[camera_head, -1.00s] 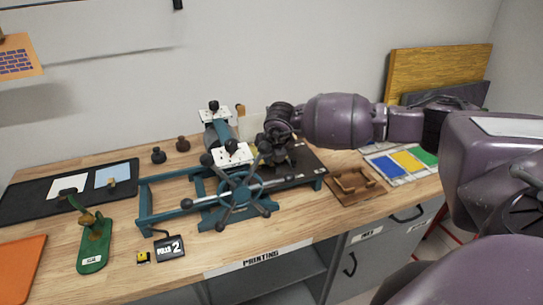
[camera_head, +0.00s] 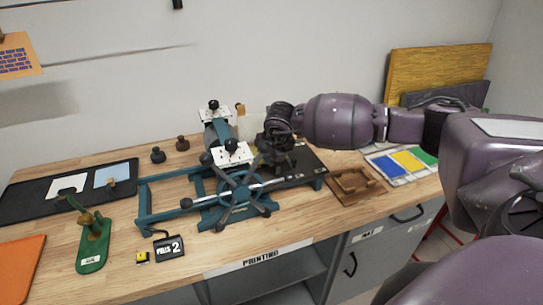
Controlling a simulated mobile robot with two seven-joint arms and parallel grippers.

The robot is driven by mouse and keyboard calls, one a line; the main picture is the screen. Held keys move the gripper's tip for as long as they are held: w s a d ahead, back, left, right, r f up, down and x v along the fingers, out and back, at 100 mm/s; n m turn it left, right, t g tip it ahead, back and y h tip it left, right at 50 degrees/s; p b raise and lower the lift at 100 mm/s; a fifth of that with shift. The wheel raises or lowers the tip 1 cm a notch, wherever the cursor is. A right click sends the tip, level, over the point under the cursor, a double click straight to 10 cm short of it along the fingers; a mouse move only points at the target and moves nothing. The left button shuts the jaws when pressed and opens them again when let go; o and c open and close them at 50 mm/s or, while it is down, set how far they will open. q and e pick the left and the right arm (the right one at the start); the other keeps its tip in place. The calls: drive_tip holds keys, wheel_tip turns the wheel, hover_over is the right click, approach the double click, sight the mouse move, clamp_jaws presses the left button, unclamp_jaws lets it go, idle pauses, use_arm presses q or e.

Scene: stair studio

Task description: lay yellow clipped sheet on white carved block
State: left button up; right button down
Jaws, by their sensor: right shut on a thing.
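My right gripper (camera_head: 281,165) comes in from the right and points down over the black bed (camera_head: 305,162) of the teal press. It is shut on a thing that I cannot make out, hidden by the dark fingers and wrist. A yellow sheet (camera_head: 406,161) lies between a blue and a green one on the pale board at the right; I see no clip on it. I cannot pick out the white carved block; the bed is partly behind the gripper. My left gripper is not in view.
The press's spoked handwheel (camera_head: 239,196) stands just left of the gripper. A wooden tray (camera_head: 356,186) lies to the right of the bed.

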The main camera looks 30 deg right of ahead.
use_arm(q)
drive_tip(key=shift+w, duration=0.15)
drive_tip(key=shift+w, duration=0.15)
use_arm(e)
drive_tip(key=c, duration=0.9)
unclamp_jaws()
drive_tip(key=shift+r+p, duration=0.75)
drive_tip(key=shift+r, duration=0.8)
drive_tip(key=shift+r+p, duration=1.05)
drive_tip(key=shift+r, duration=1.4)
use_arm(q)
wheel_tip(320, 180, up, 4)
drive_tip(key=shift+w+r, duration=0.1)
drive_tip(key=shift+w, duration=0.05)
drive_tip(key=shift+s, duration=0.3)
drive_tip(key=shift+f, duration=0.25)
use_arm(e)
drive_tip(key=shift+f, duration=0.1)
